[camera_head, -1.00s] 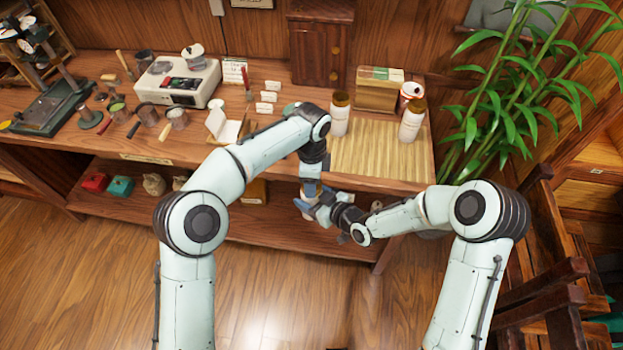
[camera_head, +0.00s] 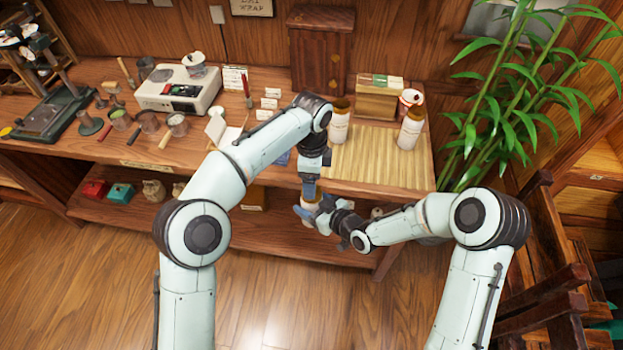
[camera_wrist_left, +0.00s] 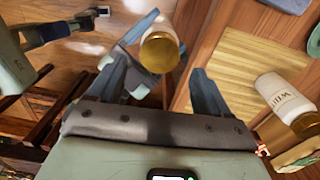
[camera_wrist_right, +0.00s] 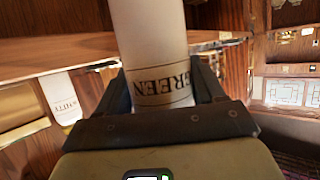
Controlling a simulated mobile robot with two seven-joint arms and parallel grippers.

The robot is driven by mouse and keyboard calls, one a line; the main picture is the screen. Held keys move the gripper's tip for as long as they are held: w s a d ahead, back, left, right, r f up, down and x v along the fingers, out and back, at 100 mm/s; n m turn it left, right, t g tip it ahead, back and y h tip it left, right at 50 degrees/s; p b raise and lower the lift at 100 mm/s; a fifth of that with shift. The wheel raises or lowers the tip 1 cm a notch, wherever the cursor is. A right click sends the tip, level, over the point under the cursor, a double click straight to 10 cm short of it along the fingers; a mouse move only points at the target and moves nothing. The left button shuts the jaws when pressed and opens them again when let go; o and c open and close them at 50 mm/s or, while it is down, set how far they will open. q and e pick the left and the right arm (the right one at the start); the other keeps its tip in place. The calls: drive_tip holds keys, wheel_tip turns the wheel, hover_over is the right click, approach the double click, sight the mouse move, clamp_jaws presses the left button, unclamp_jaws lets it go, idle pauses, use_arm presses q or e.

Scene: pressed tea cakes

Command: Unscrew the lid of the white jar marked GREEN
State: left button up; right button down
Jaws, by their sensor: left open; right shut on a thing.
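The white jar marked GREEN (camera_wrist_right: 155,60) is held in my right gripper (camera_wrist_right: 165,88), which is shut around its body; the label reads upside down in the right wrist view. In the left wrist view its gold lid (camera_wrist_left: 160,54) faces the camera. My left gripper (camera_wrist_left: 158,78) is open, with its fingers on either side of the lid in that view; I cannot tell whether they touch it. In the head view the left gripper (camera_head: 309,188) points down just above the right gripper (camera_head: 318,214), in front of the table. The jar is mostly hidden there.
Two white jars with brown lids (camera_head: 338,128) (camera_head: 409,131) stand by the bamboo mat (camera_head: 372,160). One labelled WHITE (camera_wrist_left: 282,94) shows in the left wrist view. The mat's middle is clear.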

sight(312, 207)
use_arm(q)
drive_tip(key=m, duration=0.1)
drive_tip(key=r+m, duration=0.1)
drive_tip(key=m, duration=0.1)
drive_tip(key=r+m, duration=0.1)
drive_tip(key=m, duration=0.1)
drive_tip(key=shift+d, duration=0.1)
drive_tip(key=m, duration=0.2)
drive_tip(key=r+m, duration=0.1)
drive_tip(key=m, duration=0.1)
drive_tip(key=shift+f, duration=3.85)
drive_tip(key=c, duration=1.1)
drive_tip(key=n, duration=0.4)
drive_tip(key=shift+r, duration=0.1)
drive_tip(key=n, duration=0.5)
